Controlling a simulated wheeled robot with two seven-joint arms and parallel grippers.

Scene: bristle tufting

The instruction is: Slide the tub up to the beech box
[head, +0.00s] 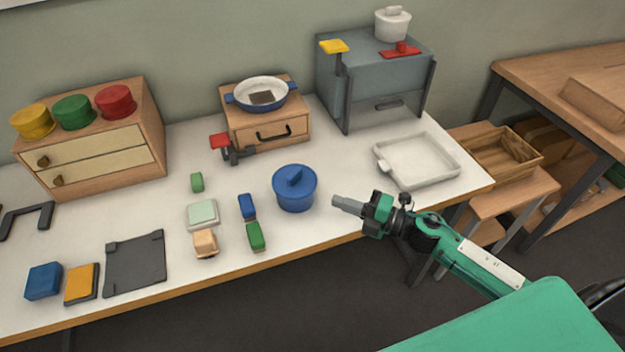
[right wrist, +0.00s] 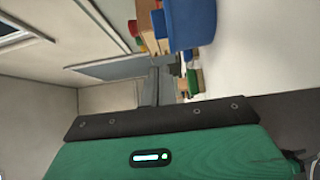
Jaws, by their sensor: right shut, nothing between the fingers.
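A round blue lidded pot (head: 295,190), the only tub-like thing I make out, stands upright on the white table. It also shows large in the right wrist view (right wrist: 190,22). My right gripper (head: 345,204) is shut and empty, just right of the pot and apart from it, near the table's front edge. A small pale beech-coloured box (head: 205,243) lies to the pot's left, and a wooden drawer box (head: 268,132) stands behind it. I cannot tell which is the beech box. My left gripper is not in view.
Small blue (head: 247,206) and green (head: 256,237) blocks lie between the pot and the small pale box. A pale green block (head: 202,215) sits behind that box. A white tray (head: 417,183) lies at the right. The table between pot and tray is mostly clear.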

